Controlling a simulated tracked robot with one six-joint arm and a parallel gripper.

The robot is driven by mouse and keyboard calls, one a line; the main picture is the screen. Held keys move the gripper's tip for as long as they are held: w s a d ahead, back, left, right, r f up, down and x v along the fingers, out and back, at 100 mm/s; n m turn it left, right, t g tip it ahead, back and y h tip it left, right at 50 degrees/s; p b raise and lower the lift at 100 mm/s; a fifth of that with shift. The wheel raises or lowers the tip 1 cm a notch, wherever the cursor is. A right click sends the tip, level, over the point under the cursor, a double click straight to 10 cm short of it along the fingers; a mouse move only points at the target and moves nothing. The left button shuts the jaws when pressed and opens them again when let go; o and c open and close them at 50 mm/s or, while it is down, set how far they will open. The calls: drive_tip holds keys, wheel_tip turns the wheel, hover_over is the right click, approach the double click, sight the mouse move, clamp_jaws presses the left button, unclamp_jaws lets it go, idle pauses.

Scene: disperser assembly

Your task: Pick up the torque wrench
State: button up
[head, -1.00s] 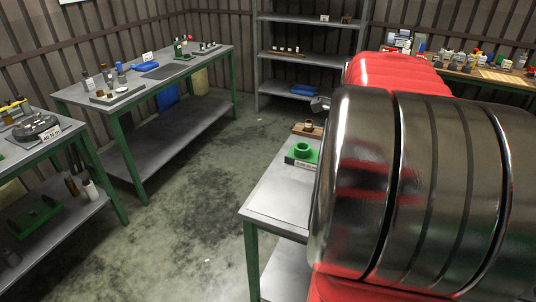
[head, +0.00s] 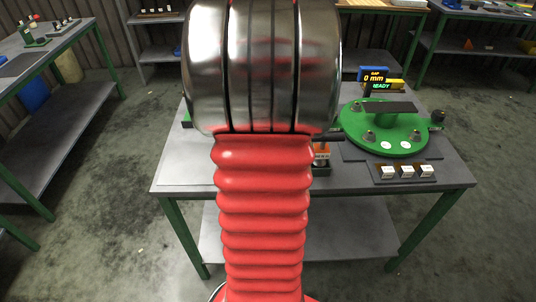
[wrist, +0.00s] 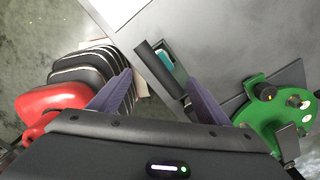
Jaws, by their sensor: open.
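My gripper (wrist: 159,78) is open in the wrist view, its two dark purple fingers spread apart above a grey table, with nothing visible between the pads. I cannot make out the torque wrench for certain in either view. A long dark bar (wrist: 163,68) lies diagonally between and beyond the fingers, beside a teal-topped part (wrist: 165,54). I cannot tell whether this is the wrench or a holder. In the head view my arm hides the gripper and the middle of the table. An orange-and-dark item (head: 321,155) peeks out just right of my arm.
The grey table (head: 181,172) has green legs. A round green fixture (head: 385,140) stands on its right, also in the wrist view (wrist: 272,120).

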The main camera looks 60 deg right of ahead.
drive_tip(key=shift+f, duration=3.1)
drive_tip(key=shift+f, duration=0.1)
drive_tip(key=shift+f, duration=2.5)
drive_tip(key=shift+c, duration=0.4)
drive_tip(key=shift+d, duration=0.1)
drive_tip(key=c, duration=1.3)
